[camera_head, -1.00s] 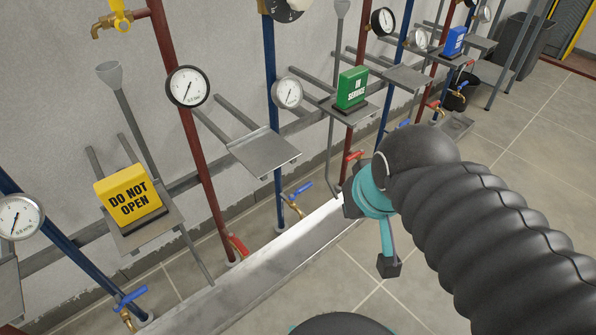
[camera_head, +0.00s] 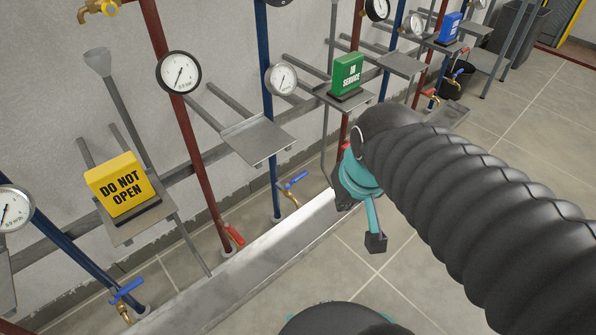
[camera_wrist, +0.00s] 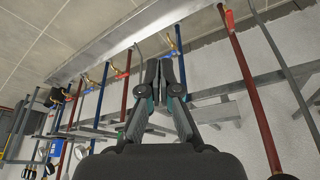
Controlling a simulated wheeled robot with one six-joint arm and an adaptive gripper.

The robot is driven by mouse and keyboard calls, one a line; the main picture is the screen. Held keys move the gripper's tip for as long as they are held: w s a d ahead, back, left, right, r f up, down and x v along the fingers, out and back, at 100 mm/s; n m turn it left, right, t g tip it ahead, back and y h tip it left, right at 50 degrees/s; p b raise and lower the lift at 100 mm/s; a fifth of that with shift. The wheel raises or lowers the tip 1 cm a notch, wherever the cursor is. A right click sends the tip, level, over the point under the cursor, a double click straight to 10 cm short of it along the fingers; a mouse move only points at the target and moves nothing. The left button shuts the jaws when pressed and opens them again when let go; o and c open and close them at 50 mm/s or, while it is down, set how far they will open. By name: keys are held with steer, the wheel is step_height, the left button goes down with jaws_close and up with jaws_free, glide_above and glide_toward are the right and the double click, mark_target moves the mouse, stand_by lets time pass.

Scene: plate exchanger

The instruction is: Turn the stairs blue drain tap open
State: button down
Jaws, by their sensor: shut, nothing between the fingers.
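Several blue-handled drain taps with brass bodies stand low along the pipe row. One near tap (camera_head: 127,291) is at the bottom left in the head view. Another tap (camera_head: 296,181) is mid-row by the trough, and a far one (camera_head: 459,74) is beside a black bucket. I cannot tell which is the stairs tap. In the wrist view, my gripper (camera_wrist: 158,68) has its dark fingers together and empty. In the head view my arm hides part of the row.
A metal trough (camera_head: 250,265) runs along the floor under the pipes. A yellow "DO NOT OPEN" sign (camera_head: 121,185), green sign (camera_head: 347,75) and blue sign (camera_head: 449,28) stand on shelves. Red pipes and red taps (camera_head: 235,235) alternate with blue. The tiled floor (camera_head: 545,130) at right is clear.

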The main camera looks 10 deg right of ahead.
steer(key=w+f+g+b, duration=0.3)
steer(key=w+f, duration=0.7)
steer(key=w, duration=0.3)
steer(key=n+y+b, duration=0.2)
steer(key=n, duration=0.1)
glide_above(296, 179)
steer(key=d, duration=0.1)
steer(key=s+d+f+x, duration=0.1)
steer(key=d+x, duration=0.1)
steer(key=x, duration=1.2)
steer(key=w+r+n+t, duration=0.2)
steer(key=w+r+n, duration=0.1)
steer(key=w, duration=0.1)
step_height(296, 179, down, 9)
steer(key=b, duration=0.1)
steer(key=shift+s+d, duration=0.4)
steer(key=shift+s, duration=0.1)
